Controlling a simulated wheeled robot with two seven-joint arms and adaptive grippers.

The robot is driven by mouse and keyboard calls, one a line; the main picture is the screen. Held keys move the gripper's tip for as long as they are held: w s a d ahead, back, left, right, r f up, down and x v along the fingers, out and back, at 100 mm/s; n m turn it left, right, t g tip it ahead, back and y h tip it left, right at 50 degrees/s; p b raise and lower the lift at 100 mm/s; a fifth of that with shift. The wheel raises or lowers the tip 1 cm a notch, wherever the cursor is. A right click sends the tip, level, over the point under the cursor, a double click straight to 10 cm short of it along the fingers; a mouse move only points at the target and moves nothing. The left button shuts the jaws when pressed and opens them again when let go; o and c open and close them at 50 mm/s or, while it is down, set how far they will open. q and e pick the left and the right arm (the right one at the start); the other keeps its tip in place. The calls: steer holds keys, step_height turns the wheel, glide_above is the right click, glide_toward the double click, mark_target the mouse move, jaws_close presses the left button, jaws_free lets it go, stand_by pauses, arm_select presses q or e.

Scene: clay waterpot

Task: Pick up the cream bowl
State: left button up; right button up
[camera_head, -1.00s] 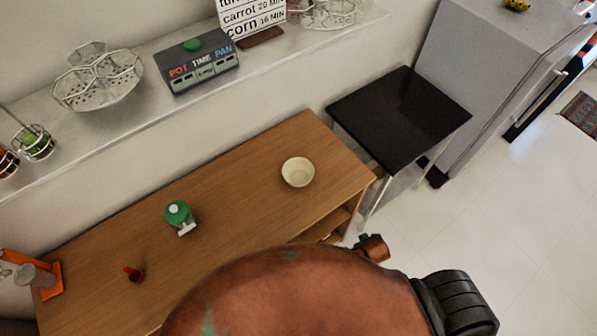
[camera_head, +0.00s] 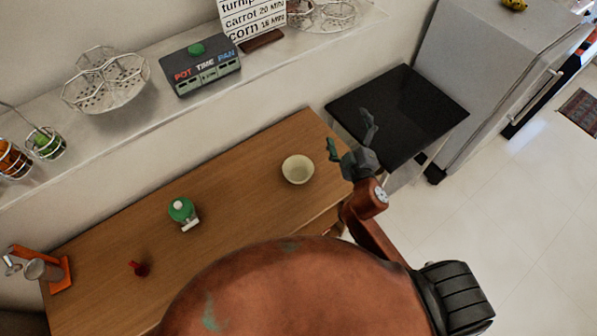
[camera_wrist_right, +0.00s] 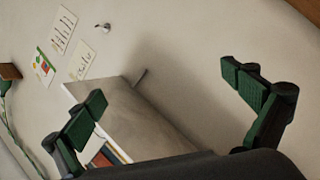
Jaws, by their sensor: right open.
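The cream bowl (camera_head: 298,169) stands upright on the wooden table (camera_head: 240,190), near its right end, in the head view. My right gripper (camera_head: 350,133) is open and empty, raised to the right of the bowl and apart from it. In the right wrist view the two green fingers of my right gripper (camera_wrist_right: 172,108) are spread wide with nothing between them. The bowl does not show in the right wrist view. My left gripper is not in view.
A green-topped container (camera_head: 182,211) and a small red object (camera_head: 138,269) stand on the table to the left. An orange and grey device (camera_head: 42,268) is at its left end. A black-topped stand (camera_head: 400,110) is behind my right gripper. A shelf (camera_head: 150,118) runs along the wall.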

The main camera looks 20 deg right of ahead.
steer(key=w+a+r+n+t+y, duration=0.1)
steer(key=a+r+n+y, duration=0.4)
steer(key=a+n, duration=0.15)
steer(key=w+a+r+n+t+y, duration=0.1)
steer(key=w+a+r+n+y, duration=0.1)
steer(key=a+r+n+y, duration=0.45)
steer(key=s+a+f+n+g+y, duration=0.25)
steer(key=a+n+g, duration=0.2)
steer(key=a, duration=0.25)
steer(key=s+a+f+n+g+y, duration=0.1)
steer(key=a+f+n+g+y, duration=0.2)
steer(key=a+n, duration=0.35)
steer(key=n+g+h, duration=0.9)
steer(key=n+h, duration=0.1)
steer(key=h, duration=0.3)
glide_toward(294, 172)
steer(key=p+x, duration=0.1)
steer(key=x, duration=0.1)
steer(key=p+x, duration=0.1)
steer(key=shift+d+f+t, duration=0.15)
steer(key=shift+f+t, duration=0.1)
steer(key=shift+f, duration=0.15)
steer(key=shift+w+f, duration=0.3)
steer(key=shift+f, duration=0.3)
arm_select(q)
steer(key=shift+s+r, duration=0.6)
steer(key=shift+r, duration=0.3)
